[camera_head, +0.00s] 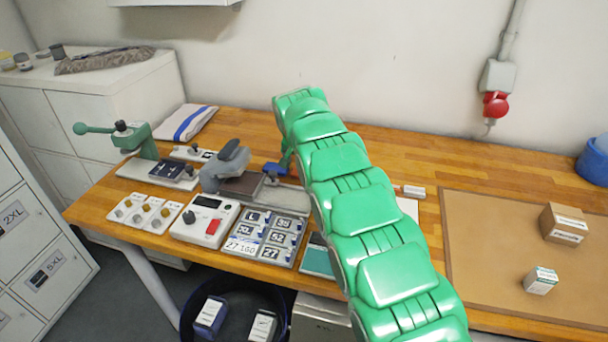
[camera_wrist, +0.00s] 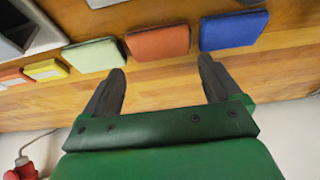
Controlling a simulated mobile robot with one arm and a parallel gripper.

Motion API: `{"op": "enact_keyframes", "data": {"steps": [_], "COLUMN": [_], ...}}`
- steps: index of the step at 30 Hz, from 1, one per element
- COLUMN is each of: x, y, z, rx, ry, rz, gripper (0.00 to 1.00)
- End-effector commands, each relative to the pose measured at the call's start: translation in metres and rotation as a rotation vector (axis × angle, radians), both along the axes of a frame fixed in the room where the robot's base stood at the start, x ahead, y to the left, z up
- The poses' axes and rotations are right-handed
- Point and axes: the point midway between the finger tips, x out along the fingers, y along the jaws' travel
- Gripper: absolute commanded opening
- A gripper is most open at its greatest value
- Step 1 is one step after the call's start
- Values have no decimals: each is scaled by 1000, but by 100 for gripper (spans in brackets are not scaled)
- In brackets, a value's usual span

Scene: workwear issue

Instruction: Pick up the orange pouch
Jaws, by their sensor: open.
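The orange pouch (camera_wrist: 158,42) lies flat on the wooden bench in the wrist view, between a pale green pouch (camera_wrist: 93,55) on its left and a blue pouch (camera_wrist: 233,30) on its right, with narrow gaps. My gripper (camera_wrist: 160,65) is open and empty. Its two dark fingertips point toward the orange pouch, one toward each side, and the pouch appears beyond the tips in the picture. I cannot tell the height of the fingers above the bench. In the head view my green arm hides the orange pouch and the gripper.
A yellow block (camera_wrist: 45,69) lies farther left in the wrist view. The head view shows a control box (camera_head: 204,220), clamp-like devices, a folded cloth (camera_head: 186,123) and a brown mat (camera_head: 480,270) with two small boxes. A wall with a red socket (camera_head: 495,104) stands behind the bench.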

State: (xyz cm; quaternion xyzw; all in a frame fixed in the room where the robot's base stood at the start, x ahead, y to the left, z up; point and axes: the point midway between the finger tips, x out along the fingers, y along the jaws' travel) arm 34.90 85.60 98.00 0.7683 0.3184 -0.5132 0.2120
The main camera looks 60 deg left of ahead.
Motion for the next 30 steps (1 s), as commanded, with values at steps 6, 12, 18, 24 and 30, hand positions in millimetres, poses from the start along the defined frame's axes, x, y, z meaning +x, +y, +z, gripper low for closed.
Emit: {"op": "enact_keyframes", "data": {"steps": [6,12,18,24,30], "x": [2,8,11,11,11], "y": [5,11,13,13,13], "z": [-18,-38,-48,-47,-47], "rx": [-2,-2,-3,-2,-2], "ry": [1,1,0,-1,0], "rz": [2,0,0,0,1], "gripper": [92,92,92,87,56]}}
